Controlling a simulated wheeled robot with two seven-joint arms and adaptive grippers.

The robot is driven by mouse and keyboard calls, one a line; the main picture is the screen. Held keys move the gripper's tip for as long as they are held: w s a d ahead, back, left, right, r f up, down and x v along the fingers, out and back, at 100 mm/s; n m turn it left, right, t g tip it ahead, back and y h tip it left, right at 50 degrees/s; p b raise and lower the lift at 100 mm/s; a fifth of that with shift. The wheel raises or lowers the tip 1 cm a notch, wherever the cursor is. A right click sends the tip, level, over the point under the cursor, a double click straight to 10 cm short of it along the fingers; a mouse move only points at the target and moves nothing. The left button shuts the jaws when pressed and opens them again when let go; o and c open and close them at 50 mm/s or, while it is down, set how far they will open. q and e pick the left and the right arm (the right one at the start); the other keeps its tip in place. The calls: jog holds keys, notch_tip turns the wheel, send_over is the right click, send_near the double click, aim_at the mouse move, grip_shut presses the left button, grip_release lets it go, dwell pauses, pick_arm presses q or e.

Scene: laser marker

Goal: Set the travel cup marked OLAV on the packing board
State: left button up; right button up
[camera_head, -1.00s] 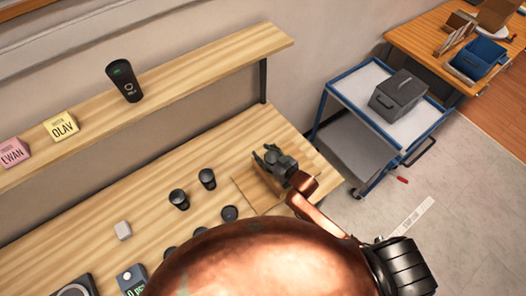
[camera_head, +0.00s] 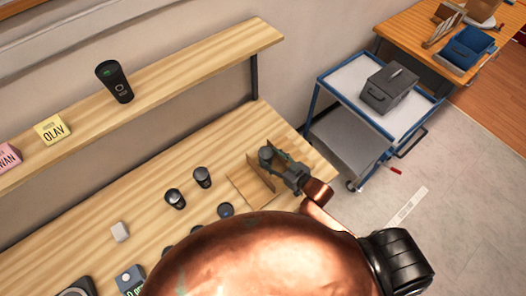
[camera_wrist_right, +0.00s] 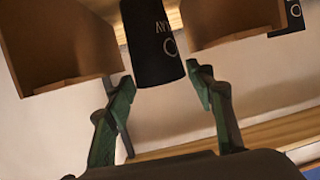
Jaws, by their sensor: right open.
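A dark travel cup (camera_head: 266,155) stands on the wooden packing board (camera_head: 243,186). In the right wrist view the black cup (camera_wrist_right: 152,42) shows a ring logo and a partly visible name whose readable letters look like "AV". My right gripper (camera_head: 281,163) is open, just right of the cup in the head view. In the wrist view the cup lies ahead between the two spread green fingertips (camera_wrist_right: 163,92), with gaps visible either side. The cup's base is hidden in the head view. My left gripper is not in view.
Upright wooden panels (camera_wrist_right: 60,45) flank the cup. Two dark cups (camera_head: 202,177) and a pale block (camera_head: 120,232) stand left on the bench. The shelf holds a black cup (camera_head: 114,82), a yellow OLAV sign (camera_head: 52,129) and a pink sign (camera_head: 6,158). A cart (camera_head: 345,90) stands right.

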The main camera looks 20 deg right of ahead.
jog(key=shift+v, duration=1.35)
